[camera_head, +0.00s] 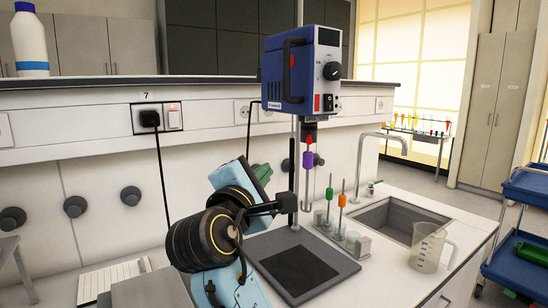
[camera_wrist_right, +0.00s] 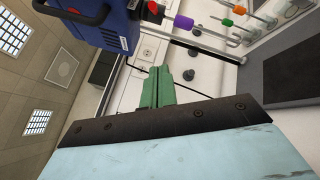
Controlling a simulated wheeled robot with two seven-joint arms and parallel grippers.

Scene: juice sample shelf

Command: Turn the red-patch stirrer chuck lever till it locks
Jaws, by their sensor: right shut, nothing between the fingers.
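The blue overhead stirrer (camera_head: 300,75) hangs on its stand and has a red patch (camera_head: 317,103) low on its front. A dark chuck with a small red part (camera_head: 309,139) sits under it; which piece is the lever is too small to tell. A purple sleeve (camera_head: 308,160) is on the shaft below. In the right wrist view the stirrer (camera_wrist_right: 105,22) and purple sleeve (camera_wrist_right: 183,24) lie at the top. My right gripper (camera_head: 262,172) has green fingers, shut and empty, left of and lower than the chuck, apart from it. The fingers also show in the wrist view (camera_wrist_right: 157,86). My left gripper is not in view.
The stand's dark base plate (camera_head: 300,265) lies on the white bench. Stirring rods with green (camera_head: 329,193) and orange (camera_head: 342,200) sleeves stand right of the shaft. A clear jug (camera_head: 427,247) and a sink (camera_head: 395,222) are further right. A power cable hangs at the wall.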

